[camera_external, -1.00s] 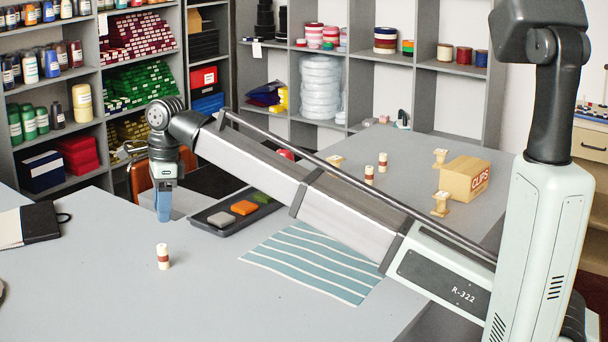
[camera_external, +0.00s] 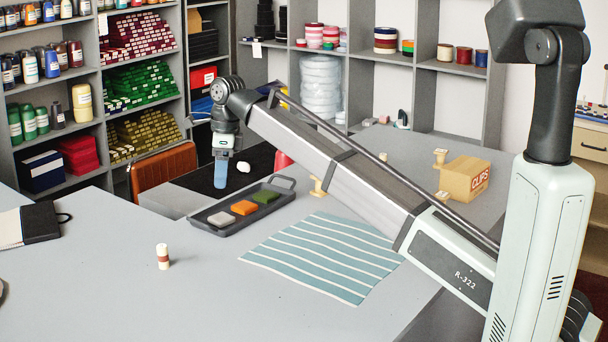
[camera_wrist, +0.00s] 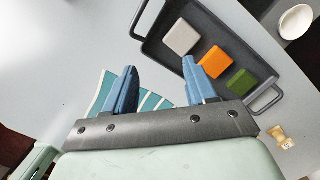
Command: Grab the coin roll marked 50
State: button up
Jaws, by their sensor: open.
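One small upright coin roll (camera_external: 163,256), cream with a brown-red band, stands alone on the left front of the grey counter in the external view. Its marking is too small to read. Two similar rolls seen earlier at the back of the counter are now hidden behind my arm. My gripper (camera_external: 221,174) points down, open and empty, behind the left end of the dark tray and well away from the front roll. In the wrist view my open blue fingers (camera_wrist: 158,70) have nothing between them, and no coin roll shows there.
The dark tray (camera_wrist: 225,99) holds grey, orange and green blocks. A striped blue mat (camera_external: 318,255) lies in front. A wooden stamp (camera_external: 318,187), a white bowl (camera_wrist: 296,22) and a CLIPS box (camera_external: 464,179) are around. The counter's left front is mostly clear.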

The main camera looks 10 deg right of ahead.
jog(key=w+d+n+t, duration=0.1)
jog(key=w+d+n, duration=0.35)
jog(key=d, duration=1.05)
jog(key=w+d+n+t, duration=0.1)
jog(key=w+d, duration=0.6)
jog(key=d, duration=0.7)
jog(key=w+d+n+t, duration=0.2)
jog(key=w+d, duration=0.4)
jog(key=d, duration=0.9)
jog(key=w+f+n, duration=0.2)
jog(key=f+n, duration=0.2)
jog(key=w+f+n, duration=0.2)
jog(key=f+n, duration=0.2)
jog(key=w+f+n, duration=0.2)
jog(key=f+n, duration=0.2)
jog(key=shift+w+a+f+h, duration=0.2)
jog(key=shift+a+f+h, duration=0.1)
jog(key=shift+a+h, duration=0.1)
jog(key=shift+t, duration=0.3)
jog(key=shift+c, duration=0.5)
